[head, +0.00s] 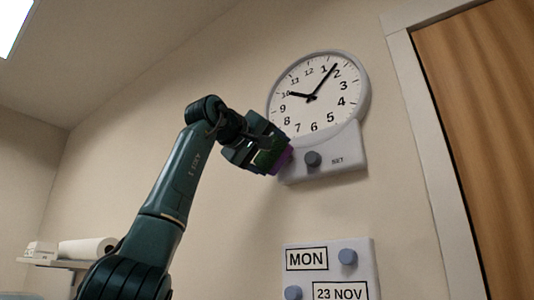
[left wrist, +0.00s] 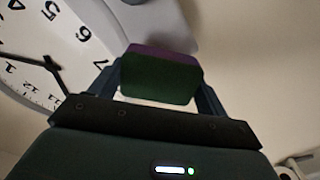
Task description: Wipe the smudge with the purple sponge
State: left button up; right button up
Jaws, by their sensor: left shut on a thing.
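The sponge (left wrist: 158,78) has a dark green body with a purple layer and sits between the fingers of my left gripper in the left wrist view. In the head view my left gripper (head: 268,155) is shut on the sponge, whose purple side (head: 284,158) faces the clock unit. The gripper is at the lower left of the clock, close to the grey panel under the dial; I cannot tell whether the sponge touches it. No smudge shows in either view. My right gripper is not in view.
A round wall clock (head: 338,93) has a panel with a knob (head: 312,159) marked SET. Below it hangs a date board (head: 362,268) with knobs. A wooden door (head: 485,110) with a white frame stands at right. A paper roll (head: 88,248) lies on a shelf at lower left.

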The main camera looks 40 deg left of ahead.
aim_at(281, 149)
pick_arm(q)
jog(key=shift+w+d, duration=0.2)
jog(key=shift+d, duration=0.65)
jog(key=shift+w+d, duration=0.2)
jog(key=shift+d, duration=0.65)
jog(key=shift+w+a, duration=0.1)
jog(key=shift+a, duration=1.95)
jog(key=s, duration=0.1)
jog(key=s+b, duration=0.1)
jog(key=s, duration=0.1)
jog(key=shift+s+d, duration=0.2)
jog(key=shift+s, duration=0.05)
jog(key=shift+s+d+b, duration=0.15)
jog(key=shift+s+b, duration=0.25)
jog(key=shift+s, duration=0.95)
jog(key=s, duration=0.3)
jog(key=shift+d, duration=0.2)
